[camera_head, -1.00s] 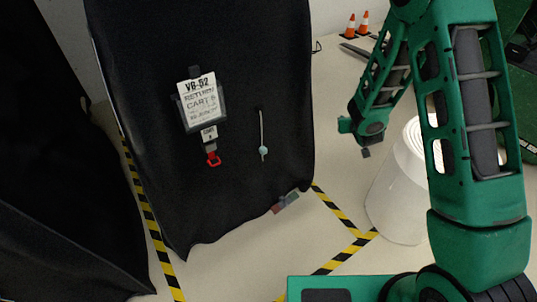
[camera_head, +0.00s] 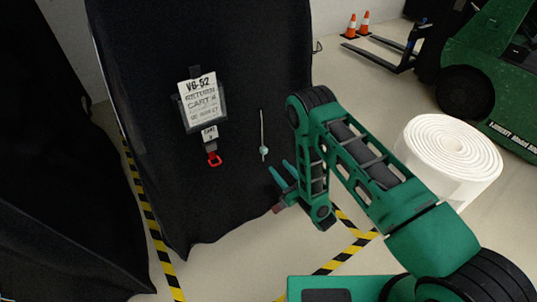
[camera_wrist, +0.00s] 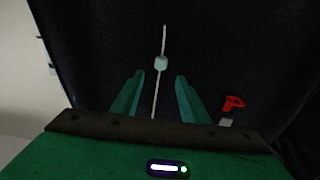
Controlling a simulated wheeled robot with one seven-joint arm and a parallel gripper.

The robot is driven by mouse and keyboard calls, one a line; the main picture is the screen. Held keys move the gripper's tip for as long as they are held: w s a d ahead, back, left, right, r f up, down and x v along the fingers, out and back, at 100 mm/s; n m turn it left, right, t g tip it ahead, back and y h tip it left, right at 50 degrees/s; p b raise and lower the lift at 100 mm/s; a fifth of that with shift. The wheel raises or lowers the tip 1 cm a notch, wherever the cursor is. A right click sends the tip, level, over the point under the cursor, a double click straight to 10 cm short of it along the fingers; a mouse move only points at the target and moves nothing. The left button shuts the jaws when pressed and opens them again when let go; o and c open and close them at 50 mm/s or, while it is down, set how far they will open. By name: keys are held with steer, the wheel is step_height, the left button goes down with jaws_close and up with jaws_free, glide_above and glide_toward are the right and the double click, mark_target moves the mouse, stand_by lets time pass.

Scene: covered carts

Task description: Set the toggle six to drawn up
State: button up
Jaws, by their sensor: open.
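The toggle is a pale teal bead (camera_head: 264,150) on a thin light cord (camera_head: 262,122) that hangs down the front of a black covered cart (camera_head: 250,60). The bead sits at the lower part of the cord in the head view. My gripper (camera_head: 279,174) is open and empty, just below and right of the bead. In the wrist view the bead (camera_wrist: 161,63) lies beyond my open fingertips (camera_wrist: 159,78), about midway between them, with the cord running between the fingers. I see no contact with the bead.
A sign pouch (camera_head: 202,102) with a red clip (camera_head: 214,159) hangs left of the cord; the clip also shows in the wrist view (camera_wrist: 233,103). Another black cover (camera_head: 50,200) stands at left. A white roll (camera_head: 448,150) and a green forklift (camera_head: 490,70) are at right.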

mark_target(266, 152)
steer(key=x, duration=1)
steer(key=shift+w+a, duration=0.25)
